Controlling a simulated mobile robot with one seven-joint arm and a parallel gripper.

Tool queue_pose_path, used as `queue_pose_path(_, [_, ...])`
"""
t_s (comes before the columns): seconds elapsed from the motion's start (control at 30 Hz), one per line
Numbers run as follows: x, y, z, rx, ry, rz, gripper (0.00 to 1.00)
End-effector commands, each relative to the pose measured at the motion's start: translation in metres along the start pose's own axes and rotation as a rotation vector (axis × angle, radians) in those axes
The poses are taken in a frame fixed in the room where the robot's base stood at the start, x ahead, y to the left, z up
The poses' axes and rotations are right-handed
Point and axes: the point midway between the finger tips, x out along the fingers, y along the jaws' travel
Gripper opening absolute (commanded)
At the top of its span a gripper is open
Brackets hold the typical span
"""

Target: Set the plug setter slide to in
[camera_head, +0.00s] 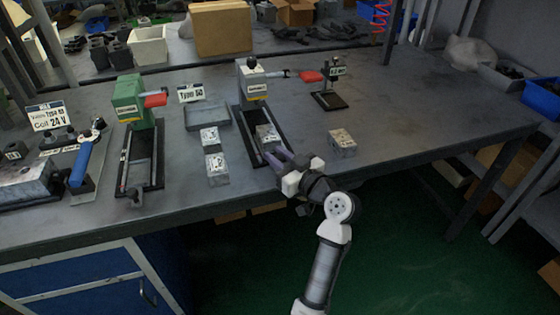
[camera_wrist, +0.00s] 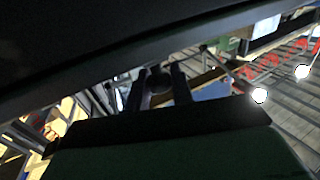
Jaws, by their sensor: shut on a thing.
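A white press-like station (camera_head: 254,88) with a black knob on top and a red handle stands on the bench. Its label is too small to read. Its dark slide track (camera_head: 242,124) runs toward the front, with a metal block (camera_head: 267,134) in it. My gripper (camera_head: 279,165) is at the front end of this track. In the wrist view my gripper (camera_wrist: 164,90) is shut on a dark round knob (camera_wrist: 160,80), which seems to be the slide's knob. In the head view the gripper hides this knob.
A green station (camera_head: 127,102) with a similar track stands to the left. Loose metal blocks lie on both sides, one of them on the right (camera_head: 341,144). A small black stand (camera_head: 329,92) is behind.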

Motion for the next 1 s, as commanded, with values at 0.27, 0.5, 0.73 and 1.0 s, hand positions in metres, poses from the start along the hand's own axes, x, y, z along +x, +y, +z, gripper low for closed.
queue_pose_path(0.27, [0.031,0.013,0.0,-0.002,0.001,0.002,0.0])
queue_pose_path(0.5, [0.031,0.013,-0.001,-0.001,0.0,0.002,0.0])
queue_pose_path(0.73, [0.031,0.013,-0.001,-0.001,0.0,0.002,0.42])
queue_pose_path(1.0, [0.028,0.013,0.0,-0.002,0.0,0.002,0.42])
